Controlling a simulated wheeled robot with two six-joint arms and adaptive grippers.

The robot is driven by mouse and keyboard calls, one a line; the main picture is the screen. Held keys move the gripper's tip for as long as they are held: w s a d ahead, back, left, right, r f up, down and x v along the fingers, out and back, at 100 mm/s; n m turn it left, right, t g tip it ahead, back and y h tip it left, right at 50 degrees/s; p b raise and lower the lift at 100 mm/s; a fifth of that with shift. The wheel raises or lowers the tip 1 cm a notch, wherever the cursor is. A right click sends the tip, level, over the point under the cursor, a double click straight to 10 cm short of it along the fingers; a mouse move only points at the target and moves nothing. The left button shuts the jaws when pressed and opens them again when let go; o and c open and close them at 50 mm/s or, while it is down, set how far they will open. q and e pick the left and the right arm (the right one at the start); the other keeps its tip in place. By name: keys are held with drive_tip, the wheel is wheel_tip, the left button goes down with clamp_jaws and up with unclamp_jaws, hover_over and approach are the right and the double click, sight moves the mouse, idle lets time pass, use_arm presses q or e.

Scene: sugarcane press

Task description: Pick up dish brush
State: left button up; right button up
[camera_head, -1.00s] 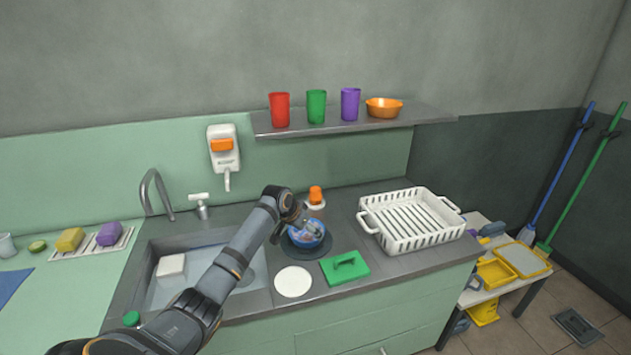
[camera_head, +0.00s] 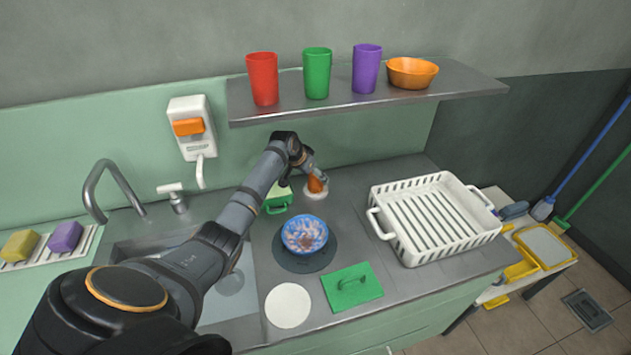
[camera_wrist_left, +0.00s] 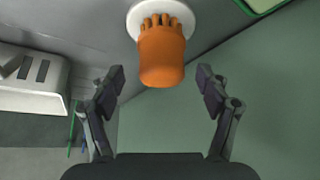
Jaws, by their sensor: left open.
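The dish brush (camera_head: 316,184) has an orange knob-like handle and stands on a round white base at the back of the counter. In the left wrist view the orange handle (camera_wrist_left: 162,55) is at the upper middle, with the white base behind it. My left gripper (camera_head: 314,172) is right at the handle in the head view. In the wrist view the left gripper (camera_wrist_left: 161,82) is open, its two fingers on either side of the handle's end with gaps on both sides. Whether the brush has bristles under the handle is not clear. My right gripper is not in view.
A blue patterned bowl (camera_head: 304,235) on a dark round mat stands in front of the brush. A white dish rack (camera_head: 437,218) is to the right. A green pad (camera_head: 352,287) and white disc (camera_head: 288,305) lie in front. The shelf (camera_head: 370,101) with cups hangs above.

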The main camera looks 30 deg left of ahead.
use_arm(q)
drive_tip(key=shift+w+f, duration=0.3)
drive_tip(key=shift+f, duration=0.05)
drive_tip(key=shift+w+f, duration=0.1)
drive_tip(key=shift+f, duration=0.05)
drive_tip(key=x, duration=0.3)
drive_tip(key=shift+w+f, duration=0.2)
drive_tip(key=shift+f, duration=0.05)
drive_tip(key=shift+w+f, duration=0.35)
drive_tip(key=shift+f, duration=0.05)
drive_tip(key=shift+s, duration=0.1)
drive_tip(key=shift+c, duration=0.6)
drive_tip(key=c, duration=1.1)
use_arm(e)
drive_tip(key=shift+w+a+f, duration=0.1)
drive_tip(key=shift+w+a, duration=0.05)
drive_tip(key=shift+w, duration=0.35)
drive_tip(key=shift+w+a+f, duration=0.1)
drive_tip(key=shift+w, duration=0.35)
use_arm(q)
drive_tip(key=shift+r, duration=0.2)
drive_tip(key=shift+c, duration=0.2)
